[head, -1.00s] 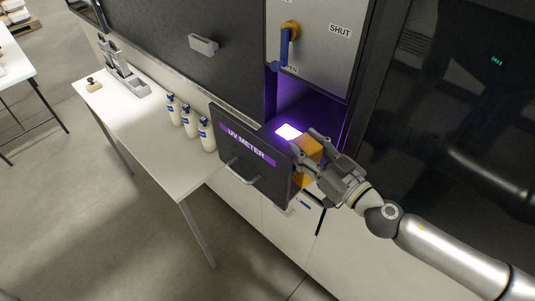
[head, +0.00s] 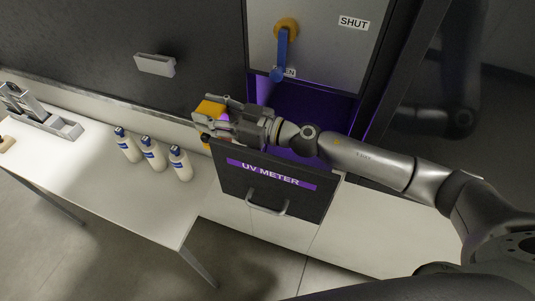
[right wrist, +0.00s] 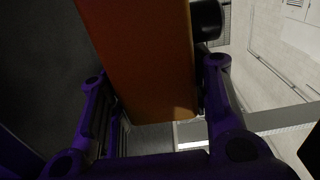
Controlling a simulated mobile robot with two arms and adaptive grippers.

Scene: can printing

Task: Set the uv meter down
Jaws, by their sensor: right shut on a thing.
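The uv meter appears to be the orange box-shaped thing (head: 211,108) at the upper left of the dark panel labelled UV METER (head: 270,180). My right gripper (head: 212,122) is shut on it and holds it out left of the purple-lit compartment (head: 310,112). In the right wrist view the orange body (right wrist: 150,60) sits between the two fingers, with a black round part at its upper right. Its underside is mostly hidden in the head view, so I cannot tell whether it touches anything. My left gripper is not in view.
A white table (head: 110,195) stands at the left with several white bottles (head: 153,154) and a grey stand (head: 45,122) on it. Its front part is bare. The blue lever (head: 281,55) above the compartment points down. The panel has a grey handle (head: 267,204).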

